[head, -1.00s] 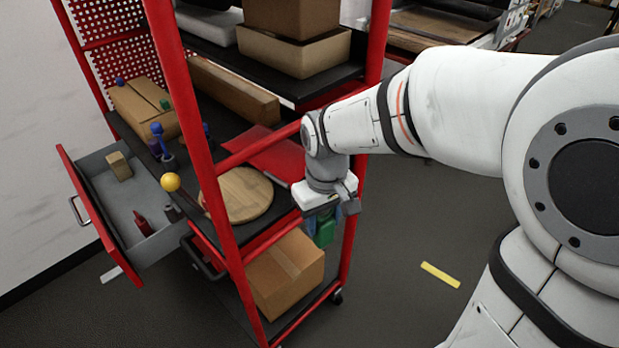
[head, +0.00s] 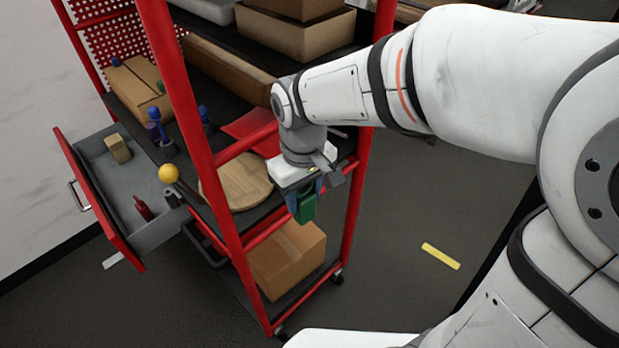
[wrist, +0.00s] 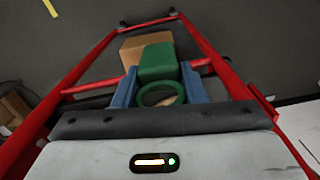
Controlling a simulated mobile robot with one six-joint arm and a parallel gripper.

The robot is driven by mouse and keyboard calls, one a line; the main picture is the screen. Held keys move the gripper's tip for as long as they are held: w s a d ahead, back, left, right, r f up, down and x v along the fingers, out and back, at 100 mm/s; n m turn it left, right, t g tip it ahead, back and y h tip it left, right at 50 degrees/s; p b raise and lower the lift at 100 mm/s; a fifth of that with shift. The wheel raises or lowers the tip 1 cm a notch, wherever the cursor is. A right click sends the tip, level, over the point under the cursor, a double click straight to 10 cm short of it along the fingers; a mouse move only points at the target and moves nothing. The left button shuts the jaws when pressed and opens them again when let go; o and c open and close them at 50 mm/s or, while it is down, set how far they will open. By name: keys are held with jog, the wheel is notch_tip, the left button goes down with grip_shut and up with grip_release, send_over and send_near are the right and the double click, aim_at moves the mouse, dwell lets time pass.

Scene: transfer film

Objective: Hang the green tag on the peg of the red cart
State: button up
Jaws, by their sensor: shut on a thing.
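The green tag (head: 306,207) hangs below my gripper (head: 303,190) in the head view. In the wrist view the tag (wrist: 158,60) shows a flat body and a ring (wrist: 161,93) near the fingers. My gripper (wrist: 160,90) is shut on the tag, with a blue finger on each side. The tag is in front of the near side of the red cart (head: 222,185), beside its round wooden board. I cannot make out the cart's peg with certainty.
A drawer (head: 128,190) stands open at the left. A yellow ball-topped piece (head: 168,174) sticks up near it. The round wooden board (head: 237,186) lies on the shelf. A cardboard box (head: 290,258) is on the bottom shelf. Open floor lies to the right, with a yellow strip (head: 440,256).

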jog(key=w+a+f, duration=0.1)
jog(key=w+a, duration=0.3)
jog(key=shift+a+f, duration=0.15)
jog(key=shift+a, duration=0.2)
dwell(0.5)
dwell(0.6)
jog(key=o, duration=1)
notch_tip(320, 180, up, 8)
jog(key=shift+w+f+b, duration=0.1)
jog(key=shift+b, duration=0.2)
jog(key=s+d+f+m+t, duration=0.1)
jog(key=s+d+m, duration=0.1)
jog(key=d, duration=0.6)
jog(key=s+d+f+m+t, duration=0.1)
jog(key=s+d+m, duration=0.2)
jog(key=d, duration=0.5)
jog(key=s+d+f+m+t, duration=0.1)
jog(key=s+d+m, duration=0.2)
jog(key=d, duration=0.5)
jog(key=shift+s+d+f, duration=0.1)
jog(key=shift+s+d, duration=0.2)
jog(key=shift+s, duration=0.4)
